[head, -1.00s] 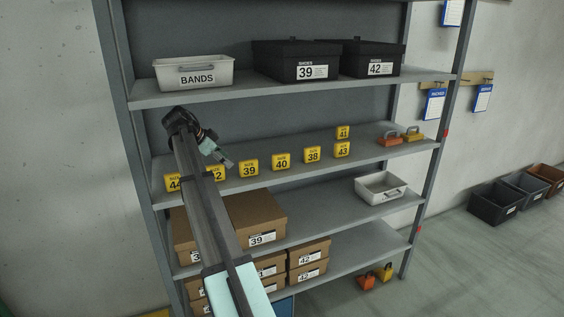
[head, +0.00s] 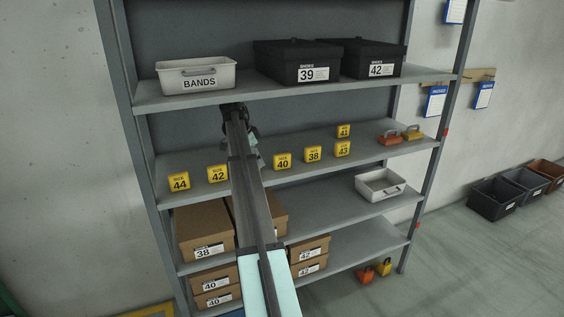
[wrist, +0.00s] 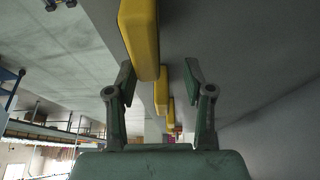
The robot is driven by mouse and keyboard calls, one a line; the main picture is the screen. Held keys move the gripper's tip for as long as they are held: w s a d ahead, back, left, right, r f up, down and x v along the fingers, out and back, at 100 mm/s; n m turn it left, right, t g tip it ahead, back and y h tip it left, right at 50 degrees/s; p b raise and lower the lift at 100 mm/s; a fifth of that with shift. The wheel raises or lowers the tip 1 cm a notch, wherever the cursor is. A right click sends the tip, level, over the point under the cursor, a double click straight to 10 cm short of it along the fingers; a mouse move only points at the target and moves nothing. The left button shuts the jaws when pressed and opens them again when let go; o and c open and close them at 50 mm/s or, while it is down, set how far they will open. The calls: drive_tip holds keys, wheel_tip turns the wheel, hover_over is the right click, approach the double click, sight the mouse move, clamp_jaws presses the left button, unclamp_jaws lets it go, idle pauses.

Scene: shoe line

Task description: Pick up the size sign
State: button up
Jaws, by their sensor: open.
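Yellow size signs stand in a row on the middle shelf: 44 (head: 179,181), 42 (head: 217,174), 40 (head: 282,161), 38 (head: 313,154) and 43 (head: 343,149), with 41 (head: 344,131) behind. Sign 39 is hidden behind my arm in the head view. My gripper (wrist: 158,80) is open in the wrist view, mostly hidden by my arm in the head view. A large yellow sign (wrist: 139,38) is close by, its near end by the left fingertip; its number does not show. More yellow signs (wrist: 161,92) line up beyond, seen between the fingers.
The shelf above holds a BANDS bin (head: 197,76) and black boxes 39 (head: 300,62) and 42 (head: 372,58). Orange-handled items (head: 389,138) sit at the right of the sign shelf. Below are brown shoe boxes (head: 203,233) and an empty white bin (head: 380,185).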

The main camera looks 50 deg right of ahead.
sight(282, 154)
drive_tip(key=s+d, duration=0.2)
drive_tip(key=d, duration=0.1)
drive_tip(key=s+d+p, duration=0.1)
drive_tip(key=d, duration=0.1)
drive_tip(key=shift+s, duration=0.2)
drive_tip(key=s+d, duration=0.1)
drive_tip(key=s+d+p, duration=0.1)
drive_tip(key=d, duration=0.1)
drive_tip(key=shift+d+r, duration=0.1)
drive_tip(key=x, duration=0.2)
drive_tip(key=shift+f+p, duration=0.25)
drive_tip(key=shift+p, duration=0.1)
drive_tip(key=shift+s+d+f, duration=0.1)
drive_tip(key=shift+f, duration=0.2)
clamp_jaws()
